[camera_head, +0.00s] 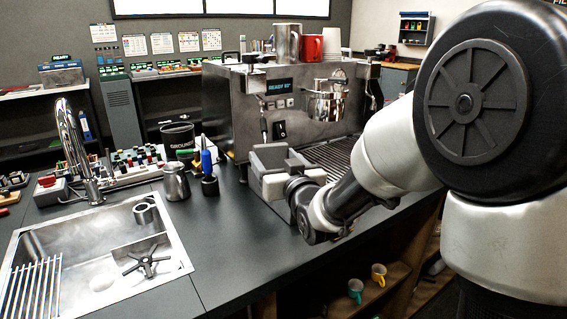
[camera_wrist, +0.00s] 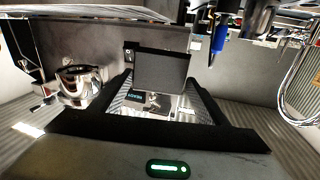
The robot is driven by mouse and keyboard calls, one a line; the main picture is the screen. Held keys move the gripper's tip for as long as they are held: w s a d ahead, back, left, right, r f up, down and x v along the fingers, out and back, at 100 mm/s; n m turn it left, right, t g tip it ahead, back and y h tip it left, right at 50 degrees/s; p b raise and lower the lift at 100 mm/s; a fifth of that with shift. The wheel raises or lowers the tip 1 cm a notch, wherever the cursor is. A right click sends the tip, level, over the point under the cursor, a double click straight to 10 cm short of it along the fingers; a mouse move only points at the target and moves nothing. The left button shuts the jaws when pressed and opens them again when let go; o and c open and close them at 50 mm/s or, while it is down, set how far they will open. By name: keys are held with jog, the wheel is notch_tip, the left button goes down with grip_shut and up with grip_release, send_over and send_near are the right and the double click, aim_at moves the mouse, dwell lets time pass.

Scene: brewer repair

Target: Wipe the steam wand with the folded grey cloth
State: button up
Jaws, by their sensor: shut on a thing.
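My gripper (camera_head: 271,160) is low in front of the left part of the brewer, above the counter. In the wrist view my gripper's two fingers (camera_wrist: 161,88) are shut on the folded grey cloth (camera_wrist: 160,70), a flat dark grey block. The cloth hides part of what lies behind it. The steam wand (camera_head: 264,124) seems to be the thin pipe hanging at the left of the brewer's front, just above my gripper in the head view. I cannot pick it out in the wrist view, nor tell whether the cloth touches it.
The steel brewer (camera_head: 228,112) carries a steel jug and a red mug (camera_head: 312,48) on top. A chrome group (camera_head: 328,103) hangs at its front. A steel pitcher (camera_head: 176,182) and a blue-handled tool (camera_head: 207,163) stand left of my gripper. A sink (camera_head: 100,262) is further left.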

jog(key=shift+s+a, duration=0.1)
jog(key=shift+a, duration=0.3)
jog(key=b+v, duration=0.1)
jog(key=v, duration=0.5)
jog(key=shift+b, duration=0.4)
jog(key=shift+d, duration=0.1)
jog(key=v, duration=0.3)
dwell(0.7)
